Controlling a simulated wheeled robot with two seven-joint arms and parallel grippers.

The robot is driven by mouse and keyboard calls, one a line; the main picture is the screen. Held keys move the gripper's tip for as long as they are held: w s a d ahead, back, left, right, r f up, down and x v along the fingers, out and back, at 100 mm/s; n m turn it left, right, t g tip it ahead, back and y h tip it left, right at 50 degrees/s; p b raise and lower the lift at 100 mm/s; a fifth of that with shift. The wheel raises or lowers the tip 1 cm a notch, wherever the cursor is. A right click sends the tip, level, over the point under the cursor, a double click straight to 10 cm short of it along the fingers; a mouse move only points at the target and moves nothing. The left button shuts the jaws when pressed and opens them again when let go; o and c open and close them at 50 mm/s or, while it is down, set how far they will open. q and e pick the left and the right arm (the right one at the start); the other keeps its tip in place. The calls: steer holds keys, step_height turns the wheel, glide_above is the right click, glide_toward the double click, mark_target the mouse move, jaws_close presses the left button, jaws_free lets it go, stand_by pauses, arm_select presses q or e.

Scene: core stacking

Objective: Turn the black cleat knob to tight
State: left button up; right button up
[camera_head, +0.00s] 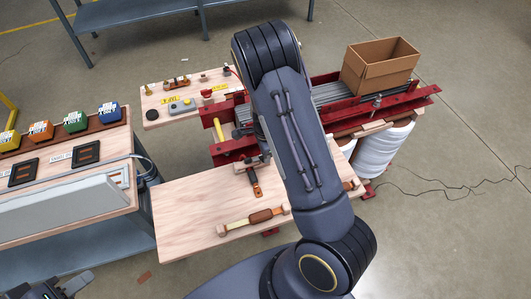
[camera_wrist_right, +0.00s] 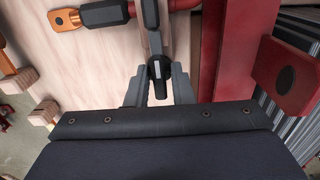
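The black cleat knob (camera_wrist_right: 158,78) shows in the right wrist view, below a grey upright bar, beside a red frame. My right gripper (camera_wrist_right: 160,88) has one finger on each side of the knob, with no clear gap showing, so it looks shut on it. In the head view my right arm covers most of this spot, and the knob cannot be made out there. My left gripper (camera_head: 68,286) is low at the left edge of the head view, far from the knob; its finger opening is unclear.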

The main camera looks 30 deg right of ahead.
steer(key=shift+r, duration=0.1)
step_height(320, 180, up, 8)
steer(key=shift+f+p, duration=0.2)
steer(key=shift+p, duration=0.1)
stand_by(0.4)
steer(key=shift+r, duration=0.1)
steer(key=s+a+r+n+t+y, duration=0.2)
steer(key=s+a+r+n, duration=0.3)
steer(key=s+r+n, duration=0.4)
steer(key=s+a+r+n+t+y, duration=0.1)
steer(key=s+a+r+n+t, duration=0.2)
steer(key=s+r+n, duration=0.7)
steer(key=s+a, duration=0.2)
steer(key=shift+s+a+r+t+y, duration=0.2)
steer(key=shift+a+r+t+y, duration=0.1)
steer(key=shift+r+y, duration=0.1)
